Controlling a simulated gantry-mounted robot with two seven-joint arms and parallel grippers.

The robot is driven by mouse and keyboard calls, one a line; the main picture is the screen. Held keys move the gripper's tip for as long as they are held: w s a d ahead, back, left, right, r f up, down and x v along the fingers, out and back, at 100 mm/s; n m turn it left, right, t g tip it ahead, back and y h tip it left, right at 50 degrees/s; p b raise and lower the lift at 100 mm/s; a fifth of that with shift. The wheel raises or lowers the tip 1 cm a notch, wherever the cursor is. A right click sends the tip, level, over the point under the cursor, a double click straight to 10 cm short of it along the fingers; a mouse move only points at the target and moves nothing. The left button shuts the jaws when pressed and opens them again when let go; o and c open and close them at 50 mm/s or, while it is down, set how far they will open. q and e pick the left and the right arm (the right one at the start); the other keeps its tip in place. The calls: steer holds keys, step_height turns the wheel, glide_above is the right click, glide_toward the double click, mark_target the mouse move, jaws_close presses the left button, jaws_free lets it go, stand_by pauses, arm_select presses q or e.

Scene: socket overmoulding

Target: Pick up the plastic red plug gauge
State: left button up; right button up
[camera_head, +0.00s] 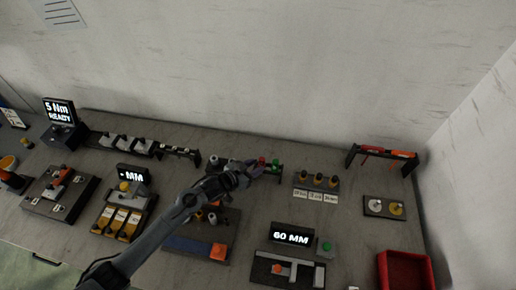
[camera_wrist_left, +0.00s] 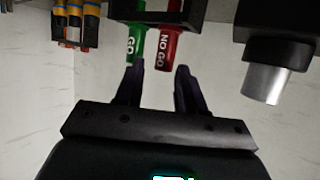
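The red plug gauge (camera_head: 262,160) stands at a small black rack beside a green gauge (camera_head: 276,163) in the head view. In the left wrist view the red gauge (camera_wrist_left: 172,42) is marked NO GO and the green one (camera_wrist_left: 136,42) GO. Both reach out of the black rack (camera_wrist_left: 185,10). My left gripper (camera_head: 250,170) is close to the gauges. In the wrist view its two dark fingers (camera_wrist_left: 160,72) are apart with nothing held. The red gauge's end appears between the fingertips; contact cannot be told. The right gripper is not in view.
A black part with a metal cylinder (camera_wrist_left: 268,82) is right of the fingers in the wrist view. A block with several dark pegs (camera_head: 318,181) stands right of the rack. A red bin (camera_head: 405,270) is at front right.

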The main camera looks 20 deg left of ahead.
mark_target(260, 163)
arm_select(q)
steer(key=x, duration=0.4)
steer(key=shift+w+a+f+b, duration=0.1)
steer(key=shift+w+a+b, duration=0.05)
steer(key=shift+w+b, duration=0.2)
steer(key=shift+w+f, duration=0.15)
steer(key=shift+w, duration=0.25)
jaws_close()
